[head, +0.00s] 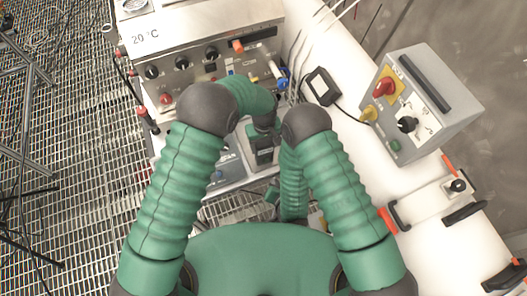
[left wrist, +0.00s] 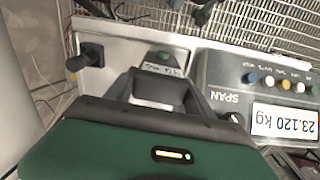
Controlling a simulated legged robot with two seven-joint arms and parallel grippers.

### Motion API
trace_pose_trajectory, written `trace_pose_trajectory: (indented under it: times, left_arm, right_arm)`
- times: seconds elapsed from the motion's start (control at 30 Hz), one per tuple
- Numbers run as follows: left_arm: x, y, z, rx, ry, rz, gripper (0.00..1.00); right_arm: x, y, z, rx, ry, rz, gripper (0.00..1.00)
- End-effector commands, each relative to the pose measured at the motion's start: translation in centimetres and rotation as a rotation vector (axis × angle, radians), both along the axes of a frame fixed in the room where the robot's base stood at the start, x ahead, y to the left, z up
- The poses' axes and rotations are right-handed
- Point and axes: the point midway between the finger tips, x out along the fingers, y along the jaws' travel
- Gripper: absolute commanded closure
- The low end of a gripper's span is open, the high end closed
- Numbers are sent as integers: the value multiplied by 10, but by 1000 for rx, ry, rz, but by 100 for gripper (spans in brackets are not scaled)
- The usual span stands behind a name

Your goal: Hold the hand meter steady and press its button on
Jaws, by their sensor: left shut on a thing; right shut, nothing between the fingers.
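My left gripper (head: 262,150) hangs in front of the steel cabinet in the head view. In the left wrist view its dark fingers (left wrist: 160,88) are shut on a small grey device, which I take to be the hand meter (left wrist: 162,70). The device has a pale label with dark writing and a small green spot, perhaps its button, near its far end. The fingers cover much of it. In the head view I cannot make the meter out. My right gripper (head: 272,194) is lower, below the left one, shut and empty, apart from the meter as far as I can see.
A steel cabinet (head: 190,45) with knobs and a "20 °C" mark stands behind. A weighing panel (left wrist: 250,85) reads 23.120 kg. A grey control box (head: 440,105) with a red knob sits on the white pipe (head: 352,140) at right. Grating (head: 60,150) lies left.

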Motion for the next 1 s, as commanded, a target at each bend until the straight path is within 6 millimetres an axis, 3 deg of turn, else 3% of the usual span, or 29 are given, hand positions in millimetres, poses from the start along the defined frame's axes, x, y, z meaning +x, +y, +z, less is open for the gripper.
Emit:
trace_pose_trajectory:
  times: [0.13,0.17,0.33,0.7,0.77,1.0]
  left_arm:
    - [-2,0,-2,2,6,-1,87]
    - [-2,0,-2,2,6,-1,34]
    - [-1,0,-1,1,3,0,13]
    - [0,0,7,-1,-1,0,13]
    - [1,0,16,-1,-3,0,13]
    - [1,-1,77,-2,-3,0,13]
  right_arm:
    - [0,0,0,0,0,0,100]
    - [0,0,0,0,0,0,100]
    - [0,0,0,0,0,0,100]
    - [0,0,0,0,0,0,100]
    - [0,0,0,0,0,0,100]
    - [0,0,0,0,0,0,100]
